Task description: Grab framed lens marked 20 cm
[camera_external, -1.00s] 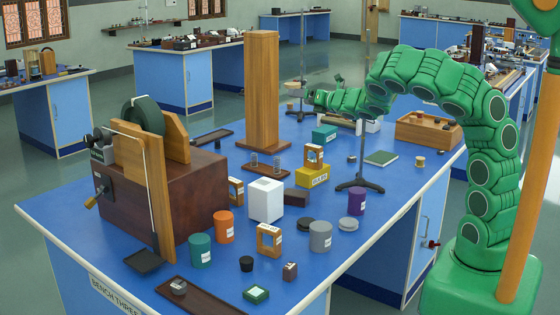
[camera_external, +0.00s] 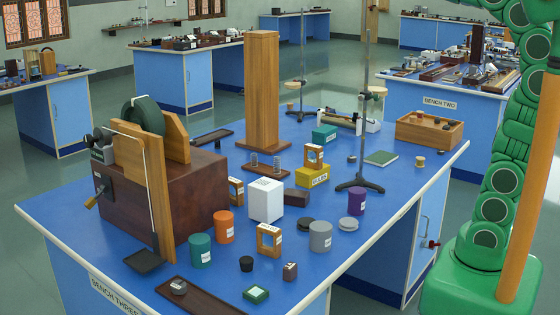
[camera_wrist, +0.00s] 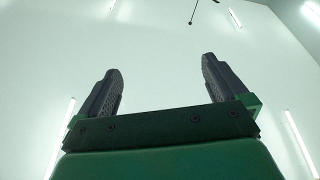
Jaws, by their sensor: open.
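Several small wooden frames that look like framed lenses stand on the near blue bench. One wooden frame (camera_external: 269,241) stands at the front, between the orange cylinder and the grey cylinder. A second wooden frame (camera_external: 314,157) is on or just behind the yellow block. A third wooden frame (camera_external: 236,190) stands beside the dark brown box, partly hidden. Their labels are too small to read, so I cannot tell which is marked 20 cm. My gripper (camera_wrist: 160,72) is open and empty in the wrist view, pointing at the ceiling. It is outside the external view.
The bench (camera_external: 405,190) is crowded. A tall wooden pillar (camera_external: 262,90), a retort stand (camera_external: 361,184) and a large brown apparatus (camera_external: 190,200) rise above it. A white cube (camera_external: 266,200), a purple cylinder (camera_external: 357,201) and a teal cylinder (camera_external: 200,250) stand near the frames.

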